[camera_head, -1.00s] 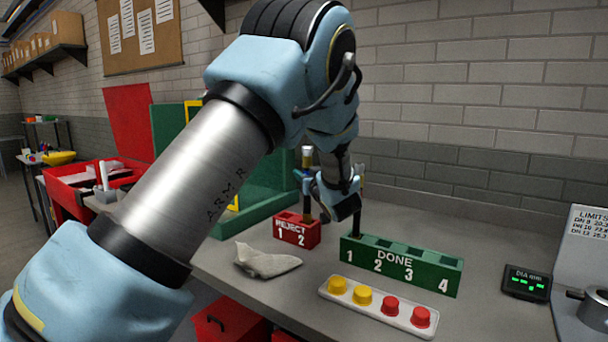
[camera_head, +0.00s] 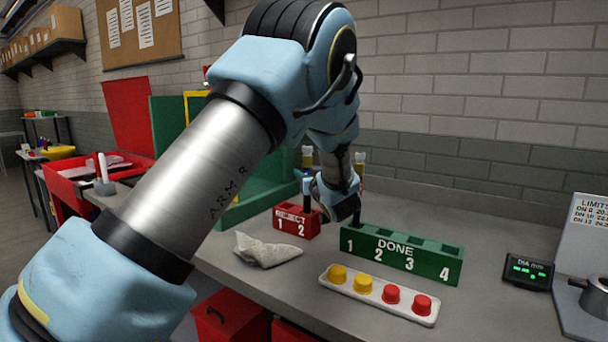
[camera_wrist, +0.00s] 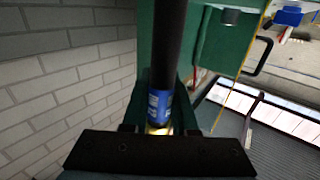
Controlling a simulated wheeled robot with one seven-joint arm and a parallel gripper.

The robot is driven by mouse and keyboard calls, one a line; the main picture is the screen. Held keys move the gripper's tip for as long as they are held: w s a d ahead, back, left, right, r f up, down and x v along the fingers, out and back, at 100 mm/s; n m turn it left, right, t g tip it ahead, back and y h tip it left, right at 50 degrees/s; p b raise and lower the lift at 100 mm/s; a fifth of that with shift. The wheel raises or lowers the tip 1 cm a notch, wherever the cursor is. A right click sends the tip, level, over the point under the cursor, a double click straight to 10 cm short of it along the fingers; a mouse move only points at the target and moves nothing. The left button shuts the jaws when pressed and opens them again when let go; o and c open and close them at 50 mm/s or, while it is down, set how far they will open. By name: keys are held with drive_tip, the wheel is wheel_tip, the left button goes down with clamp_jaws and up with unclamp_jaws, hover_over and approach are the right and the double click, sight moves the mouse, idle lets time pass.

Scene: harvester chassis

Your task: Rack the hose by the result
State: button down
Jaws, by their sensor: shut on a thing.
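My gripper (camera_head: 335,206) is low behind my forearm, between the red REJECT rack (camera_head: 282,230) and the green DONE rack (camera_head: 400,262). In the wrist view it is shut on a black hose (camera_wrist: 168,45) with a blue label band (camera_wrist: 160,104), near its brass-coloured fitting (camera_wrist: 158,129). In the head view, one dark upright hose (camera_head: 307,180) stands at REJECT slot 2. Another dark hose end (camera_head: 356,212) is at DONE slot 1, partly hidden by my wrist. I cannot tell from the head view which one the jaws hold.
A grey cloth (camera_head: 265,250) lies before the REJECT rack. A white tray (camera_head: 380,312) with yellow and red caps lies before the DONE rack. A diameter display (camera_head: 528,271) and limits board (camera_head: 590,235) stand right. Green panels (camera_head: 270,165) rise behind my arm.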

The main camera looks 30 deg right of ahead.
drive_tip(key=c, duration=0.6)
unclamp_jaws()
drive_tip(key=shift+s, duration=0.15)
drive_tip(key=s+a+b, duration=0.1)
drive_tip(key=s+b, duration=0.2)
drive_tip(key=s, duration=0.7)
drive_tip(key=shift+s+a, duration=0.15)
drive_tip(key=shift+s, duration=0.1)
